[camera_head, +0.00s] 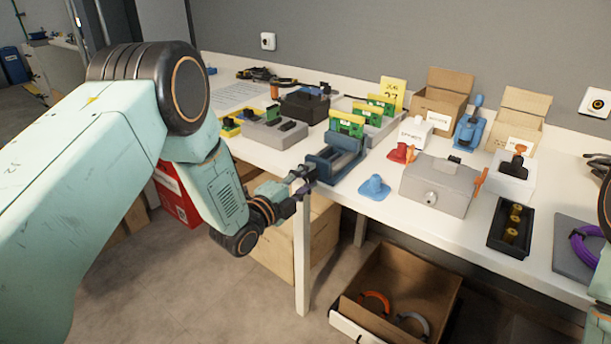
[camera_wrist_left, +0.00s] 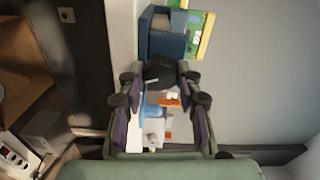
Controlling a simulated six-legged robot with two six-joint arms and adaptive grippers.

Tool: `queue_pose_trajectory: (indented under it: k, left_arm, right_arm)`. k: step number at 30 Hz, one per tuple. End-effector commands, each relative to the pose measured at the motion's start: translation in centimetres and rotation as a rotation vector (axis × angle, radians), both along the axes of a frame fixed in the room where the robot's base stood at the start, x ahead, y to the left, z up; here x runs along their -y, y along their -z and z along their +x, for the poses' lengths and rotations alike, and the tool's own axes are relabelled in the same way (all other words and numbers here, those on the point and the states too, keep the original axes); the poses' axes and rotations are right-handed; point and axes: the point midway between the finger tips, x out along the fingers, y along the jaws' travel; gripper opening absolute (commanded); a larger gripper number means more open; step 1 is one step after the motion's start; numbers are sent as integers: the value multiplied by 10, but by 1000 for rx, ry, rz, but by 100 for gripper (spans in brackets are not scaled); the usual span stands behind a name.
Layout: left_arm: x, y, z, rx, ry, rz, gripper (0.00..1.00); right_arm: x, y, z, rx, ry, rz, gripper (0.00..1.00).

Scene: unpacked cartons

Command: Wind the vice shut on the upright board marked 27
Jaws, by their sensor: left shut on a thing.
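The blue vice (camera_head: 338,160) stands at the table's front edge, and it also shows in the wrist view (camera_wrist_left: 162,44). A green board (camera_head: 347,123) stands upright at the vice, and it also shows in the wrist view (camera_wrist_left: 200,36). I cannot read a number on it, nor tell whether the jaws touch it. My left gripper (camera_head: 304,181) is at the front of the vice, shut on its dark handle (camera_wrist_left: 161,70). The fingers lie on either side of the handle and hide part of it.
A yellow card (camera_head: 392,94) reading JOB 27 stands behind more green boards (camera_head: 380,103). A blue knobbed piece (camera_head: 374,187) and a grey box (camera_head: 437,184) lie right of the vice. An open carton (camera_head: 398,290) sits on the floor below.

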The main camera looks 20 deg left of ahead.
Motion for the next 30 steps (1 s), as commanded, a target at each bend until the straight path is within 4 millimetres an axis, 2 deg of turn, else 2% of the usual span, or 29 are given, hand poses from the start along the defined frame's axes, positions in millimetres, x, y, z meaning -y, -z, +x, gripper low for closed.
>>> queue_pose_trajectory:
  k: [30]
  left_arm:
    - [-1,0,0,328,-1,906,3]
  right_arm:
    - [0,-32,0,0,0,0,40]
